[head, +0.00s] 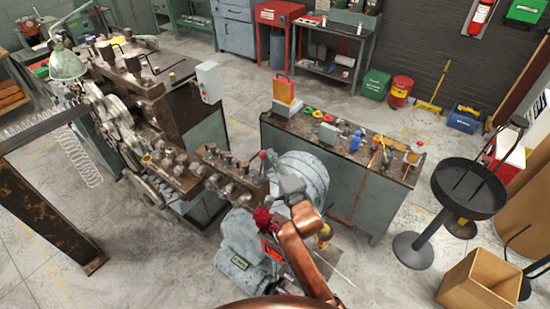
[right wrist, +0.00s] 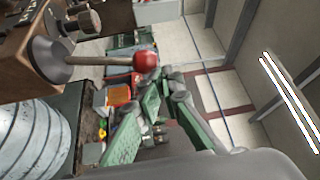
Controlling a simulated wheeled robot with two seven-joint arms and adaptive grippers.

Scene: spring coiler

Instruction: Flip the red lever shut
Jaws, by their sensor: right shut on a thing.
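The lever with a red ball knob (head: 263,155) stands up at the right end of the brown machine bar (head: 185,178). In the right wrist view, its red ball (right wrist: 145,62) sits on a thin rod rising from a dark cone-shaped base (right wrist: 47,60). My right gripper (head: 280,183) is just right of and below the knob, beside the lever. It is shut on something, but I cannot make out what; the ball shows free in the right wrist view. The fingertips are hard to make out. My left gripper is not in view.
A grey ribbed drum (head: 302,175) stands close behind my right gripper. Dark red flower-like handle (head: 262,217) and a grey housing (head: 240,250) lie below. A bench (head: 340,150) with small items stands to the right. Open floor (head: 385,270) lies at lower right.

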